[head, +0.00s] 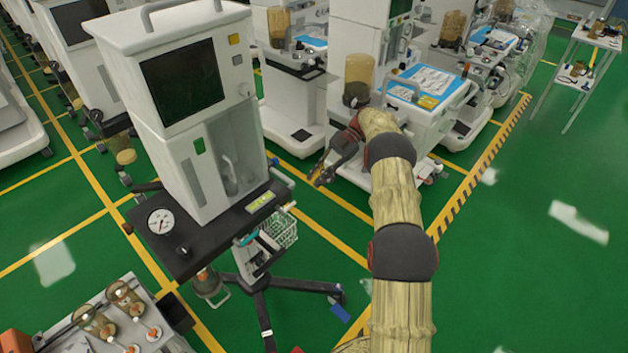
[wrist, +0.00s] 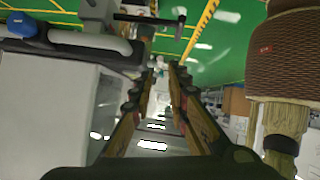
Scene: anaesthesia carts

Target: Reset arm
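My arm reaches forward from the bottom of the head view, with beige covered links and dark joints. My gripper (head: 318,180) is at its far end, left of the arm, above the green floor between the near cart and the carts behind. In the wrist view, the two fingers of my gripper (wrist: 163,75) stand apart with a clear gap between them. Nothing is held between them.
A white anaesthesia cart (head: 205,110) with a dark screen stands left of my arm. Another cart with a blue-topped drawer unit (head: 425,85) stands close behind my gripper. A tray of canisters (head: 115,325) is at lower left. Open green floor (head: 540,260) lies to the right.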

